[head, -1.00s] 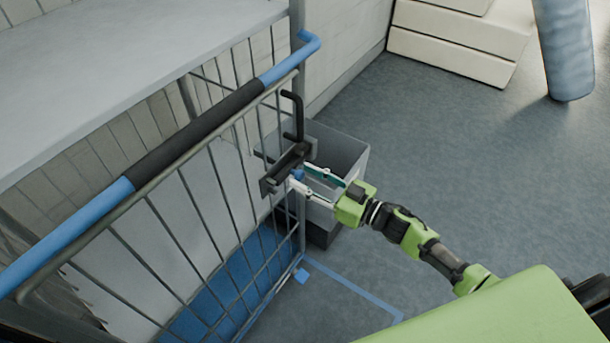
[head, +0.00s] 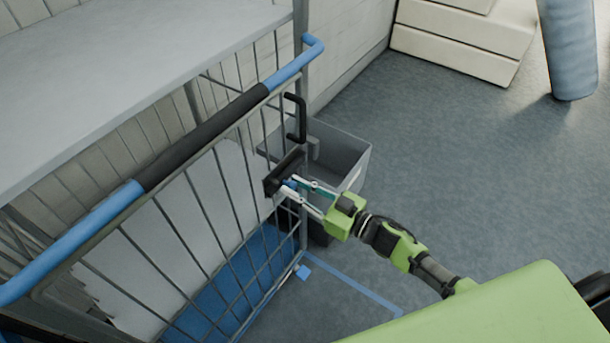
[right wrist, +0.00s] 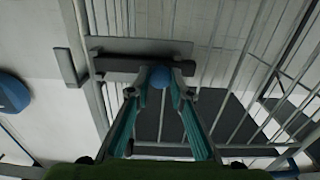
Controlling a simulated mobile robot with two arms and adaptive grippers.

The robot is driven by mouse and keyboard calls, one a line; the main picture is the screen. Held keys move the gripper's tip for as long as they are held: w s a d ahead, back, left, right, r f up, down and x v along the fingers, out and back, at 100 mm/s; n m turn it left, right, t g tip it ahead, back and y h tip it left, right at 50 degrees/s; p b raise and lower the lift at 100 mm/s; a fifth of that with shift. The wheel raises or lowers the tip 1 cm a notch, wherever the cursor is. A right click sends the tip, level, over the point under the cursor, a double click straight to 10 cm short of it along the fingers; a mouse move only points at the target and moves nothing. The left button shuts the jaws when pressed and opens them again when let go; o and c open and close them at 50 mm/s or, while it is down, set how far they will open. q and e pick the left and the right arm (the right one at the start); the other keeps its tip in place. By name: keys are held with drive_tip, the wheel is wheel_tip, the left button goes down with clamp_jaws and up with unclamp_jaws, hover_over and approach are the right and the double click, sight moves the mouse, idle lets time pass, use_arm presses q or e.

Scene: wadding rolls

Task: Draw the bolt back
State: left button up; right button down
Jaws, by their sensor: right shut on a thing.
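The bolt (head: 285,170) is a dark bar in a dark mount on the barred gate (head: 215,212), near the gate's right end. Its blue knob (right wrist: 160,77) sits between the fingertips of my right gripper (head: 291,189). The gripper is shut on the knob, with teal-lined fingers on either side. In the right wrist view, the bolt's dark bar (right wrist: 120,65) lies level, and its left end appears just short of the grey catch (right wrist: 68,66) on the post side. My left gripper is out of view.
A black pull handle (head: 302,118) stands on the gate above the bolt. A grey open bin (head: 345,160) is behind the gripper. A blue rail with a black sleeve (head: 205,135) tops the gate.

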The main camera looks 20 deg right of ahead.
drive_tip(key=shift+s+a, duration=0.15)
drive_tip(key=c, duration=1.8)
unclamp_jaws()
drive_tip(key=shift+a, duration=0.1)
drive_tip(key=shift+c, duration=0.2)
drive_tip(key=v, duration=1.2)
